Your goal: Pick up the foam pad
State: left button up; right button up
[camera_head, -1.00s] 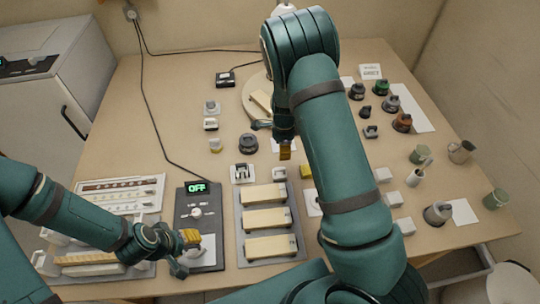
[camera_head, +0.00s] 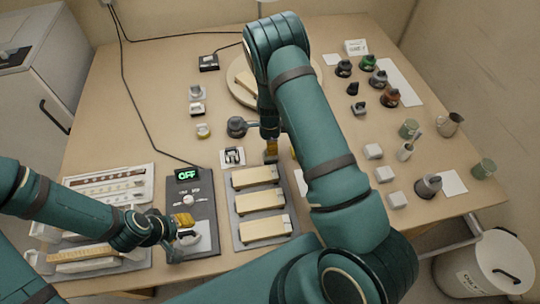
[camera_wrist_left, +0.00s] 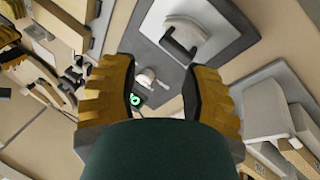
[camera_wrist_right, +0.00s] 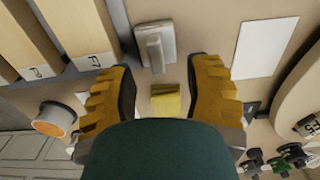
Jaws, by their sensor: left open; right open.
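A small yellow block, which looks like the foam pad (camera_wrist_right: 166,102), lies on the bench in the right wrist view, in the gap between the fingers. In the head view only a yellow sliver of it (camera_head: 294,153) shows beside my right arm. My right gripper (camera_wrist_right: 166,85) is open and empty above it, fingers on either side in that view. In the head view the right gripper (camera_head: 270,149) is partly hidden by its arm, just behind the grey tray. My left gripper (camera_head: 184,226) is open and empty over the front of the dark OFF device (camera_head: 205,211).
A grey tray (camera_head: 240,238) with three cream blocks stands in front of my right gripper. White blocks (camera_head: 385,174), dark-topped bottles (camera_head: 390,97) and cups (camera_head: 409,129) stand to the right. A round board (camera_head: 236,91) is behind. A bin (camera_head: 488,263) stands beyond the right edge.

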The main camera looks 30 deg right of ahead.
notch_tip(320, 180, down, 4)
jog(key=shift+s+f, duration=0.1)
jog(key=shift+s, duration=0.05)
grip_shut()
dwell(0.3)
notch_tip(320, 180, up, 10)
jog(key=shift+r, duration=0.1)
dwell(0.4)
dwell(0.4)
